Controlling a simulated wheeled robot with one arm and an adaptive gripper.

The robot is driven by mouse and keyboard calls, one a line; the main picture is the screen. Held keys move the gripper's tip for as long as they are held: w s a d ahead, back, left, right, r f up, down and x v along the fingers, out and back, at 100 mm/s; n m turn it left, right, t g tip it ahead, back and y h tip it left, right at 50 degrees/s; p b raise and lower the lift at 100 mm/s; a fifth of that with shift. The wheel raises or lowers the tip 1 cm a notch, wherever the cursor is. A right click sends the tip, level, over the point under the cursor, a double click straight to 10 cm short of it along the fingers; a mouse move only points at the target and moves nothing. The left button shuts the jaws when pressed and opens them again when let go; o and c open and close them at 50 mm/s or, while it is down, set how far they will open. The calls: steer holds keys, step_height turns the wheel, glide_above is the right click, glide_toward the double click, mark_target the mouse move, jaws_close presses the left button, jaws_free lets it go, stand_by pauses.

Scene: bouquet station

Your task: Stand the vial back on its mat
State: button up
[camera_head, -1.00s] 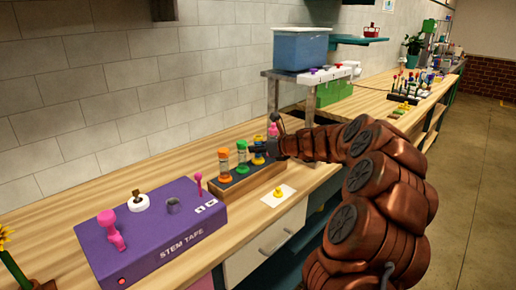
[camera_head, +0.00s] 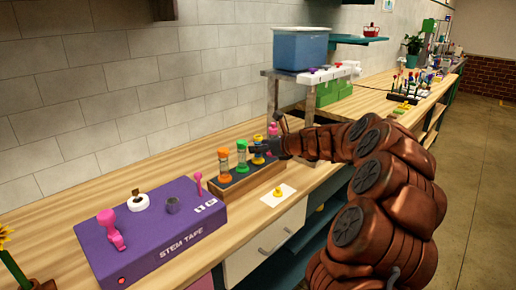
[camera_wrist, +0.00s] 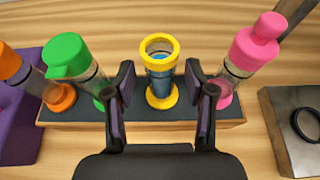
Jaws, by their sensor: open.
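A clear vial with a yellow rim and yellow base (camera_wrist: 161,72) stands upright and open-topped on the dark mat (camera_wrist: 80,113) of a wooden rack, with something blue inside. In the head view the yellow vial (camera_head: 258,158) is partly hidden by my gripper (camera_head: 262,148). In the wrist view my gripper (camera_wrist: 160,84) is open, one finger on each side of the yellow vial, with visible gaps. A small yellow stopper (camera_head: 279,192) lies on a white card (camera_head: 270,200) in front of the rack.
Orange (camera_head: 224,164), green (camera_head: 242,156) and pink (camera_wrist: 246,52) capped vials share the rack; green and pink stand close outside my fingers. A purple stem tape box (camera_head: 150,240) is left. A metal stand (camera_head: 312,78) holding a blue bin (camera_head: 300,48) is behind right.

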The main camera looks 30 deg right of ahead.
steer(key=v, duration=1)
steer(key=shift+s, duration=0.3)
steer(key=s+a+f+n+g+y, duration=0.1)
steer(key=s+a+f+n+g, duration=0.3)
steer(key=a, duration=0.6)
steer(key=s+a+r+n+g+y, duration=0.1)
steer(key=s+a+n+y, duration=0.1)
steer(key=a+n, duration=0.6)
steer(key=s+a+f+n+g+y, duration=0.1)
steer(key=s+a+f+n+g, duration=0.2)
steer(key=a, duration=0.8)
steer(key=s+a+f+n+g+h, duration=0.1)
steer(key=s+a+f+n+g, duration=0.1)
steer(key=s+a+n, duration=0.45)
steer(key=s+d+f+n+g+h, duration=0.2)
steer(key=s+n, duration=0.4)
steer(key=s, duration=0.4)
steer(key=s+d+f+n+g+h, duration=0.2)
steer(key=s+f+n+h, duration=0.2)
steer(key=s, duration=0.7)
steer(key=shift+s+d+n+g, duration=0.3)
steer(key=shift+d+n+g, duration=0.1)
steer(key=shift+n, duration=0.55)
steer(key=shift+f, duration=0.1)
